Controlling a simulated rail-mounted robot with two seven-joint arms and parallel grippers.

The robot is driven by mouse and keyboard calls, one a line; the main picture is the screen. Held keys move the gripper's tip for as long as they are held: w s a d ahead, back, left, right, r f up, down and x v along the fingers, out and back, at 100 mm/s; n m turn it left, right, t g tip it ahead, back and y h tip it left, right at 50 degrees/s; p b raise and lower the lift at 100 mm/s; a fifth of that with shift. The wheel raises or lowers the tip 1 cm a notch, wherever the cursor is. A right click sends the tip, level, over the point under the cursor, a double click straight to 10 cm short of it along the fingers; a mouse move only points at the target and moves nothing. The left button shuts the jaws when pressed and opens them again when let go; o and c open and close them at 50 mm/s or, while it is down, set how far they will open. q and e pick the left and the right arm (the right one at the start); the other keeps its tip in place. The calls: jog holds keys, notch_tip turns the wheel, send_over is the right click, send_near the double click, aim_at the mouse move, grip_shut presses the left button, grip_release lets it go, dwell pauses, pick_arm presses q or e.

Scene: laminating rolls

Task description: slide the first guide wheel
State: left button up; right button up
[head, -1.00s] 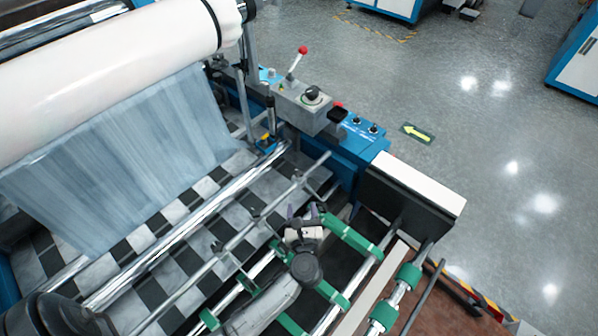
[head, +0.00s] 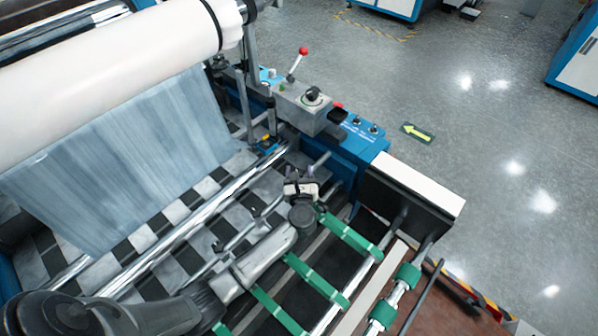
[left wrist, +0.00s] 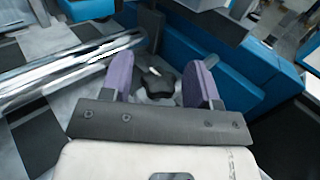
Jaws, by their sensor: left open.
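My left gripper (head: 299,171) reaches over the thin grey rod (head: 320,164) near the blue side frame. In the left wrist view its two purple fingers (left wrist: 158,80) stand wide apart. A small black part (left wrist: 158,86), which looks like a guide wheel, shows between and beyond them; I see no contact. Another small black wheel (head: 217,246) sits on the rod further left. My gripper and forearm hide part of the rod. My right gripper is not in view.
A shiny metal roller (head: 190,226) lies just left of the rod. Rollers with green bands (head: 350,236) lie to the right. The blue side frame with a control box (head: 306,106) stands close beyond the gripper. A white film roll (head: 110,82) is at upper left.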

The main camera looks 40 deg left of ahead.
pick_arm(q)
jog(key=shift+c, duration=0.2)
grip_shut()
dwell(0.5)
